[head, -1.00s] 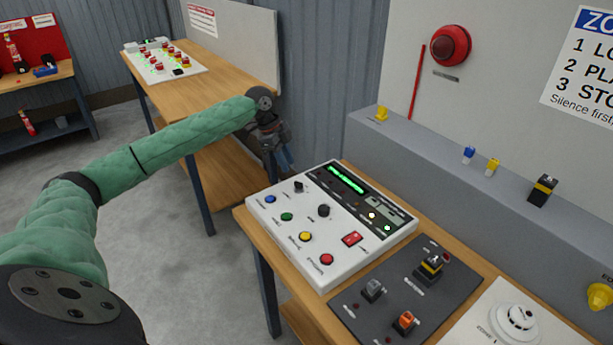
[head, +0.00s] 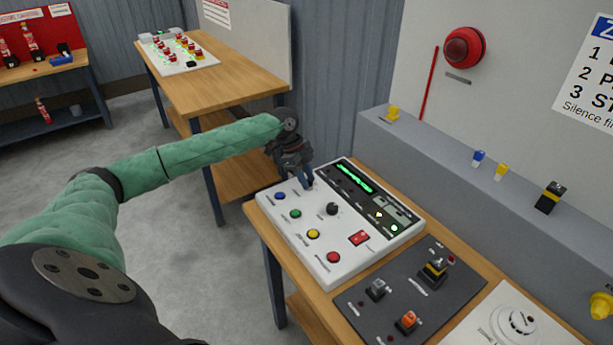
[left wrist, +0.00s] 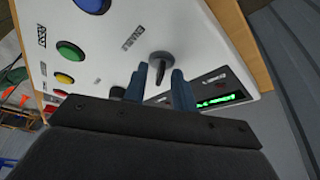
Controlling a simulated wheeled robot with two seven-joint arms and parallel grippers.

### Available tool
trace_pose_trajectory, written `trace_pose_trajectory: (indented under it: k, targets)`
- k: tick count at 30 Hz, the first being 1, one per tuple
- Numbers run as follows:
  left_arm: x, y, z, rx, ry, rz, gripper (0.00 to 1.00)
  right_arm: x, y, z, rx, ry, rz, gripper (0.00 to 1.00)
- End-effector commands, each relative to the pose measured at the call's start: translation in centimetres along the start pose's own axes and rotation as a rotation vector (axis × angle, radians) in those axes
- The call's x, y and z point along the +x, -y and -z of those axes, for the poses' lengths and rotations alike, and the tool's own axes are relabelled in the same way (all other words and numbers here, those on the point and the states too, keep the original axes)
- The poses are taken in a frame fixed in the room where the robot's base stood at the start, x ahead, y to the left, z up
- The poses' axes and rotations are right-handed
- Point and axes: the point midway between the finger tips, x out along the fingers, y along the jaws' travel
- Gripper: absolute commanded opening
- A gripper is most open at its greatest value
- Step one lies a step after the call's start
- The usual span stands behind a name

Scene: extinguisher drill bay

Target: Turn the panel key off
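The white control panel (head: 285,222) stands on a wooden bench, with coloured buttons, a black dial (head: 332,209) and a lit green display (head: 354,178). My left gripper (head: 308,184) points down at the panel's far left part, near the blue button. In the head view it hides the panel key. In the left wrist view the dark key (left wrist: 160,63) stands up from the panel, just beyond and between the fingertips of my left gripper (left wrist: 160,78). The fingers are apart, one on each side; I cannot tell whether they touch it. My right gripper is not in view.
A dark switch plate (head: 408,288) lies right of the panel, with a round white detector (head: 516,320) beyond it. A grey ledge (head: 440,155) with small blocks runs along the wall behind. Another bench (head: 232,82) stands at the back left.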

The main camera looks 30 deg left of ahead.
Motion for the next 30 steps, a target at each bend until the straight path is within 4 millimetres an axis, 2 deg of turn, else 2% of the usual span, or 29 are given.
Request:
trace_pose_trajectory:
  k: [5, 9, 10, 23, 30]
  targets:
    - [0.0, 0.0, 0.0, 0.000, 0.000, 0.000, 0.27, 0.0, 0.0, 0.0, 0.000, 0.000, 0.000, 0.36]
    - [0.0, 0.0, 0.0, 0.000, 0.000, 0.000, 0.02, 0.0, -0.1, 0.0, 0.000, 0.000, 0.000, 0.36]
    - [0.0, 0.0, 0.0, 0.000, 0.000, 0.000, 0.00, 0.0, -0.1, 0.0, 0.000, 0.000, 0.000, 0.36]
    - [-0.1, -0.1, 0.1, -0.043, -0.001, 0.018, 0.00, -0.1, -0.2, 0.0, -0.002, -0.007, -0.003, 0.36]
    - [-0.3, -0.1, 0.2, -0.178, -0.002, 0.073, 0.00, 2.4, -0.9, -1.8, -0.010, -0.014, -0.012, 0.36]
